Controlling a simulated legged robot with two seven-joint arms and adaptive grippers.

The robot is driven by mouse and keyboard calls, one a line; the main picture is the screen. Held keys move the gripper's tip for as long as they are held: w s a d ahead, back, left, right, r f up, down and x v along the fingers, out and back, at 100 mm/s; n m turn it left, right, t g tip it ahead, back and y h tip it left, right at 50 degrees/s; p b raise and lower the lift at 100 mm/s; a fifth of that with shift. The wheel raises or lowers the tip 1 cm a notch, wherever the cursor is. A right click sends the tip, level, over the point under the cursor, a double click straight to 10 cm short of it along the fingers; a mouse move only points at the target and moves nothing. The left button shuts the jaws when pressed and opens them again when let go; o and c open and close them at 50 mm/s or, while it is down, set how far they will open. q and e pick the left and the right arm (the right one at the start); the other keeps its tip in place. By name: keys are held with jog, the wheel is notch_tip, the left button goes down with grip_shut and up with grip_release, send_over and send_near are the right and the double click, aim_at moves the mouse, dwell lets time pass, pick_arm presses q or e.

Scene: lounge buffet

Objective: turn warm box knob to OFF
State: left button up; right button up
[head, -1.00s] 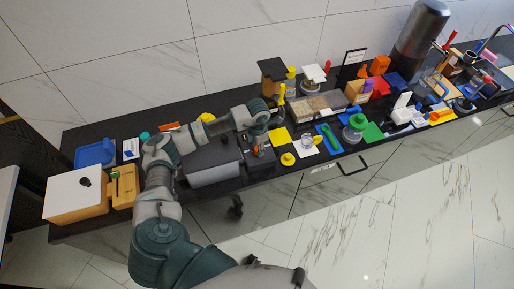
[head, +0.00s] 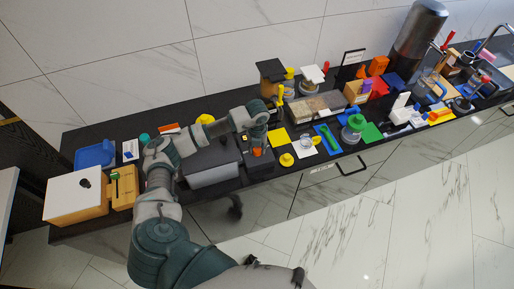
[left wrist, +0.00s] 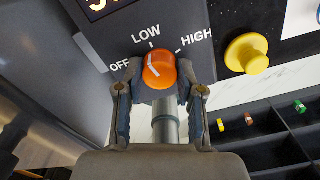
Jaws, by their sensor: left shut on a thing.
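The warm box (head: 213,164) is a dark grey appliance on the black counter, with a lit display on its panel. Its round orange knob (left wrist: 159,69) has a white pointer line. The labels OFF, LOW and HIGH run around it from left to right. The pointer slants toward the upper left, close to the LOW side; its exact setting is hard to tell. My left gripper (left wrist: 160,88) is shut on the knob, one finger on each side. In the head view the orange knob (head: 257,152) shows just below the left gripper (head: 257,143). My right gripper is in neither view.
A yellow knob-like piece (left wrist: 246,54) stands right of the panel, also seen in the head view (head: 287,159). A wooden box with a white lid (head: 75,196) and a blue tray (head: 95,154) are at left. Many items crowd the counter at right.

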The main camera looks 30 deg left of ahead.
aim_at(257, 148)
pick_arm(q)
jog(key=n, duration=0.4)
jog(key=n+p, duration=0.1)
jog(key=shift+w+a+r+n, duration=0.1)
jog(key=shift+w+r+n, duration=0.1)
jog(key=shift+r+n, duration=0.15)
jog(key=n+p, duration=0.2)
jog(key=n, duration=0.4)
jog(key=shift+f, duration=0.1)
jog(key=shift+n, duration=0.25)
jog(key=o, duration=1.2)
jog(key=shift+c, duration=0.2)
jog(key=shift+f, duration=0.2)
notch_tip(257, 148, up, 12)
